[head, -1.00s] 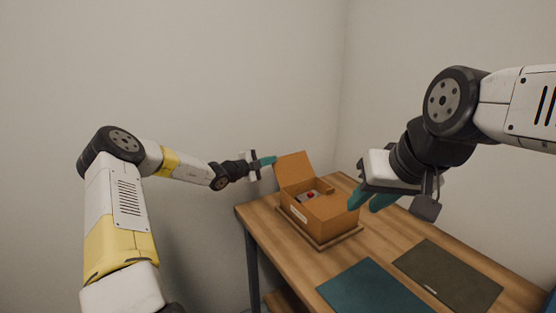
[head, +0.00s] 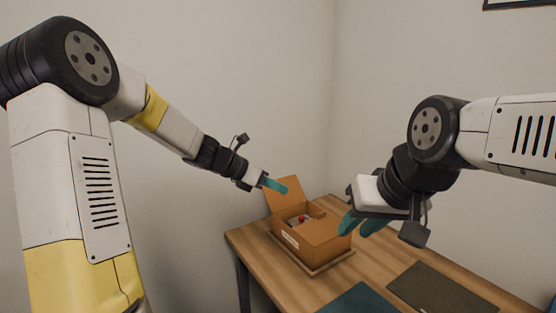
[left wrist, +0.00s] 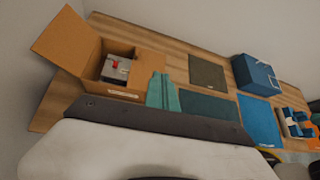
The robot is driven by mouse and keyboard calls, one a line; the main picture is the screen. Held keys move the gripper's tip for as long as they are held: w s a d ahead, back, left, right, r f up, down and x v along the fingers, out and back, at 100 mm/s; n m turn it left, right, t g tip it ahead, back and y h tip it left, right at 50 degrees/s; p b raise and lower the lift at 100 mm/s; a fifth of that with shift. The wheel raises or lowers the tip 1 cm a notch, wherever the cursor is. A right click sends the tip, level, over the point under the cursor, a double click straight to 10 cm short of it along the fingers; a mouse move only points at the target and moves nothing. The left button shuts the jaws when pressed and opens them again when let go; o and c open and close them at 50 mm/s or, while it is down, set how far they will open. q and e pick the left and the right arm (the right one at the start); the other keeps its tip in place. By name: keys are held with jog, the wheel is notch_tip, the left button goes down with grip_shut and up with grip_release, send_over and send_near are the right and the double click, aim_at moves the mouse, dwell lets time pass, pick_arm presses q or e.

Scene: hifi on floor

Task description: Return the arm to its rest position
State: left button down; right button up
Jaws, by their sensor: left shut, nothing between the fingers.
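My left gripper (head: 274,185) is shut and empty, with its teal fingers held in the air at the upper left of the cardboard box. The same fingers show in the left wrist view (left wrist: 162,92). My right gripper (head: 360,224) hangs over the table to the right of the box, its teal fingers pointing down; whether they are apart is hard to tell. The open cardboard box (head: 325,232) stands on a wooden board (head: 316,271) with one flap raised. Inside it is a grey thing with a red part (left wrist: 115,68).
The wooden table (head: 375,262) carries a dark olive mat (head: 440,289) and a teal mat (head: 358,301). In the left wrist view a blue box (left wrist: 254,76), a blue mat (left wrist: 259,122) and some blue and orange items (left wrist: 297,122) are further right. Walls stand behind.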

pick_arm(q)
jog(key=s+a+r+m+y, duration=0.2)
jog(key=s+a+m, duration=0.2)
jog(key=s+m, duration=0.4)
jog(key=s+a+r+m+t+y, duration=0.1)
jog(key=s+a+r+m+y, duration=0.1)
jog(key=s+a+m, duration=0.3)
jog(key=s+a+r+m+y, duration=0.2)
jog(key=s+a+m+y, duration=0.2)
jog(key=s+m, duration=0.8)
jog(key=s+a, duration=0.1)
jog(key=s, duration=0.2)
jog(key=shift+a+r+m+t, duration=0.15)
jog(key=shift+m+t, duration=0.15)
